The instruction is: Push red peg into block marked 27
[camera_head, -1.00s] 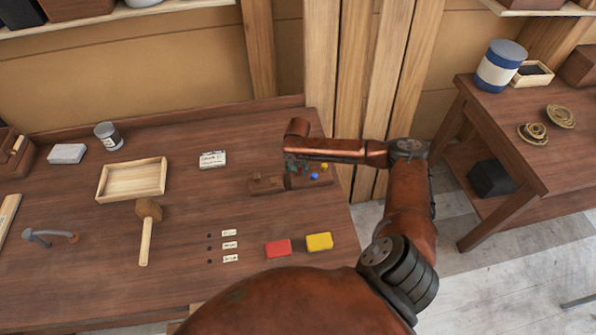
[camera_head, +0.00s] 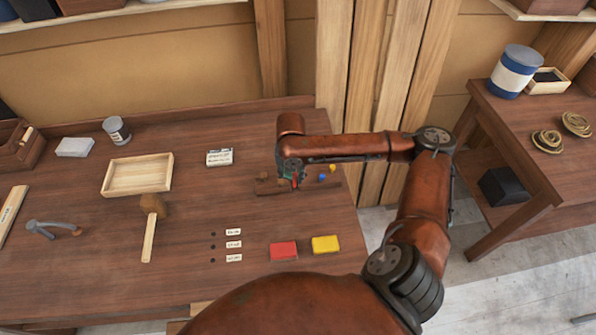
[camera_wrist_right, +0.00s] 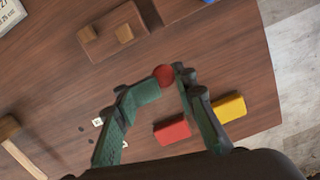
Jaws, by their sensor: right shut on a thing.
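My right gripper (camera_head: 293,170) is shut on the red peg. The red peg shows as a round red end between the fingertips (camera_wrist_right: 165,76) in the right wrist view, and as a small red patch (camera_head: 298,180) in the head view. The gripper is over the brown wooden peg rack (camera_head: 313,189) on the bench; the gap below the peg is hard to judge. A brown block with two square knobs (camera_wrist_right: 112,33) lies ahead of the fingers. A white card (camera_wrist_right: 8,14), partly cut off, seems to read 27. Bench labels beside dark holes are too small to read. My left gripper is not in view.
A yellow peg (camera_head: 333,168) and blue peg (camera_head: 322,177) stand at the rack's right. A red block (camera_head: 284,251) and yellow block (camera_head: 326,245) lie nearer. A mallet (camera_head: 150,225) and empty tray (camera_head: 137,175) are left.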

